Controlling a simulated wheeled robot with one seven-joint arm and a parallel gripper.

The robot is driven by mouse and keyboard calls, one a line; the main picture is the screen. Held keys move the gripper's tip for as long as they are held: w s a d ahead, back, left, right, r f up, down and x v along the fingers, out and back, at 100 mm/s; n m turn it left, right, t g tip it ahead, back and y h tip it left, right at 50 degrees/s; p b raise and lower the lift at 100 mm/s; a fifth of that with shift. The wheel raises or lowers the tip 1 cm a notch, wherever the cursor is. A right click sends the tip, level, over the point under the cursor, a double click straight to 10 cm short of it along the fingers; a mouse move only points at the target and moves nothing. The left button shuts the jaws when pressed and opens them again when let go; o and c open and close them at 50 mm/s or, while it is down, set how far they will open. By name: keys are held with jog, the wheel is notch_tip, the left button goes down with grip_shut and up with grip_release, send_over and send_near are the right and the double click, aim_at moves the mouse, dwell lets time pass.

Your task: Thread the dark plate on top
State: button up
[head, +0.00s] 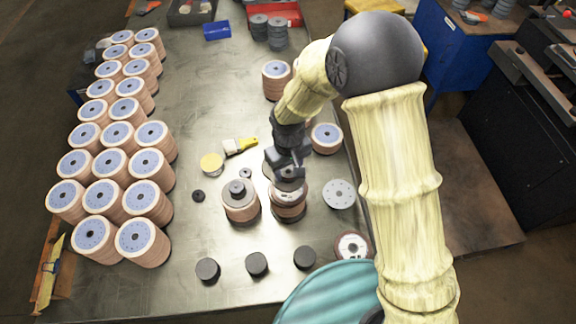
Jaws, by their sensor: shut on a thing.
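My gripper (288,167) points down at the middle of the table. It is shut on a small dark round piece (290,173), which I take for the dark plate; the fingers partly hide it. The piece is over the top of a brown flap-disc stack (289,208) with a pale top. I cannot tell whether it touches the stack. Another stack is partly hidden behind my gripper.
Many blue-topped stacks (113,162) fill the left side. A pale holed disc (340,193) lies right. Several black cylinders (257,263) stand in front. A brush (240,146), a yellow-topped tin (211,162) and a small dark ring (198,196) lie left of the gripper.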

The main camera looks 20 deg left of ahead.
aim_at(288, 183)
jog(key=shift+f+b, duration=0.4)
jog(key=shift+f, duration=0.5)
jog(key=shift+f+b, duration=1.3)
jog(key=shift+f, duration=0.3)
dwell(0.8)
jog(key=shift+f+b, duration=0.85)
jog(key=shift+f, duration=0.35)
jog(key=o, duration=1.4)
jog(key=shift+c, duration=0.2)
notch_tip(288, 183, up, 18)
jog(key=b, duration=0.3)
jog(key=shift+f, duration=0.25)
